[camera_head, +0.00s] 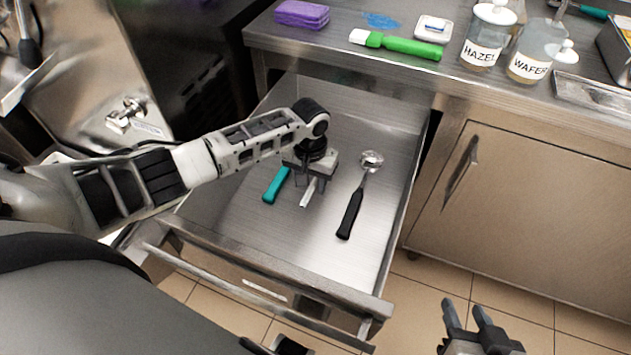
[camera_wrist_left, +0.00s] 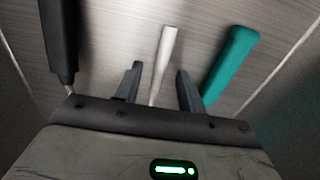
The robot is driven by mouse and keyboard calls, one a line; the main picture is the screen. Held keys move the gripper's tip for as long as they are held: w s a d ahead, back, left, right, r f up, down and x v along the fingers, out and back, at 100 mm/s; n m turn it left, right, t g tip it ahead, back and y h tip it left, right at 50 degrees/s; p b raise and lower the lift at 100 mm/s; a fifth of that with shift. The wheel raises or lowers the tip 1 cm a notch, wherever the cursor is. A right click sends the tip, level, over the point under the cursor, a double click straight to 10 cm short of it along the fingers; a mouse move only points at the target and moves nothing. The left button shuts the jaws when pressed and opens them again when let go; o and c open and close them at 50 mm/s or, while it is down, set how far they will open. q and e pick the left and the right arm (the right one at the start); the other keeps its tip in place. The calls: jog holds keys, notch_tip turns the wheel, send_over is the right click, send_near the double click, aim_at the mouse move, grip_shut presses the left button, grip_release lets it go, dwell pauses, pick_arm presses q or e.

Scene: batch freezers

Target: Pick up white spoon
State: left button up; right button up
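The white spoon (camera_head: 309,192) lies in the open drawer; only its handle shows, and my left gripper hides the rest. In the left wrist view the white handle (camera_wrist_left: 166,52) runs between the two fingers. My left gripper (camera_head: 312,180) is over the spoon, pointing down into the drawer. In the left wrist view its fingers (camera_wrist_left: 157,84) are apart on either side of the handle, with gaps, so it is open and empty. My right gripper (camera_head: 468,316) is at the bottom right, outside the drawer, with its two fingers apart and nothing between them.
The drawer (camera_head: 388,240) also holds a teal-handled utensil (camera_head: 276,186) left of the spoon and a black-handled metal scoop (camera_head: 352,208) right of it. On the counter are purple sponges (camera_head: 302,13), a green-handled brush (camera_head: 405,46) and labelled jars (camera_head: 486,38). A closed cabinet (camera_head: 530,205) stands right.

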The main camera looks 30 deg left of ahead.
pick_arm(q)
jog(key=shift+f, duration=0.5)
grip_shut()
jog(key=shift+r, duration=0.1)
